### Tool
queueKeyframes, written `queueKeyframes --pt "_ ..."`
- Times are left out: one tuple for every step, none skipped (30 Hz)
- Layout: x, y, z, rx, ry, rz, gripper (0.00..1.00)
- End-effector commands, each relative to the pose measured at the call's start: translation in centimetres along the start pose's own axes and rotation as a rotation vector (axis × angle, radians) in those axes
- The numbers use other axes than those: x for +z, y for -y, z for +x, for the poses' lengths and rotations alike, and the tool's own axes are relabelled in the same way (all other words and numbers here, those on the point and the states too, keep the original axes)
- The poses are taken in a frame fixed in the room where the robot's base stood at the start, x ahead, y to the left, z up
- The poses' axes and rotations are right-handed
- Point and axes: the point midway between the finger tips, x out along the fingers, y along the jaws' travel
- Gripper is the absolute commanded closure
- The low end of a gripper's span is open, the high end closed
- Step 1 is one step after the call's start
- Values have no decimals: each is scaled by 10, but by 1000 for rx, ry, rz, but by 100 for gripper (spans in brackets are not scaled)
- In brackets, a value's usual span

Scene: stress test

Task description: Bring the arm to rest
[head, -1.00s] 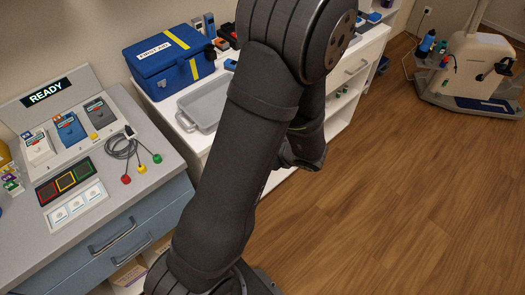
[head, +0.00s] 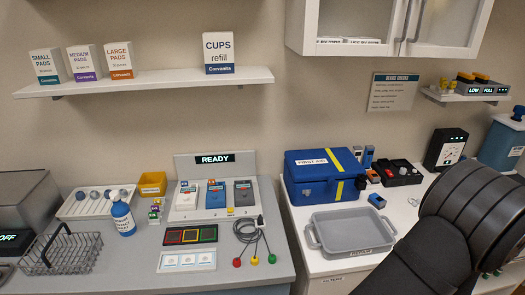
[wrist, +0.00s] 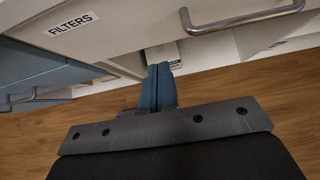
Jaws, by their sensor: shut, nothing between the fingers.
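My arm (head: 435,258) shows dark at the lower right of the head view, in front of the white counter; its end is out of that frame. In the wrist view my gripper (wrist: 159,70) is shut, its two blue fingers side by side with nothing between them. The fingers point toward the front of a white cabinet with a drawer labelled FILTERS (wrist: 75,24). They look apart from it, though the exact distance is hard to tell.
A metal drawer handle (wrist: 240,18) juts out at the upper right of the wrist view. Open wooden floor (wrist: 285,110) lies below. On the counters stand a grey tray (head: 352,249), a blue first aid box (head: 310,190), a wire basket (head: 75,252) and a blue bottle (head: 123,217).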

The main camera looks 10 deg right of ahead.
Motion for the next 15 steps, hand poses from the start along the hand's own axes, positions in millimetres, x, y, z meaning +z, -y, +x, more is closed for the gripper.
queueKeyframes --pt "0 -1 10 4 -1 -2 100" --pt "0 -1 15 4 0 0 100" --pt "0 -1 22 4 0 -1 100" --pt "0 -1 27 4 0 -1 100" --pt "2 -1 32 5 0 -2 100" --pt "5 -1 38 4 0 -3 100" --pt "6 -1 42 4 0 -4 100" --pt "8 -1 46 3 0 -4 100" --pt "13 -1 48 3 1 -6 100" --pt "15 -1 51 3 1 -6 100" --pt "17 -1 53 3 1 -6 100" --pt "20 -1 55 4 1 -6 100" --pt "22 -1 57 4 2 -6 100" --pt "23 -1 58 4 2 -6 100" --pt "25 0 60 3 2 -5 100"
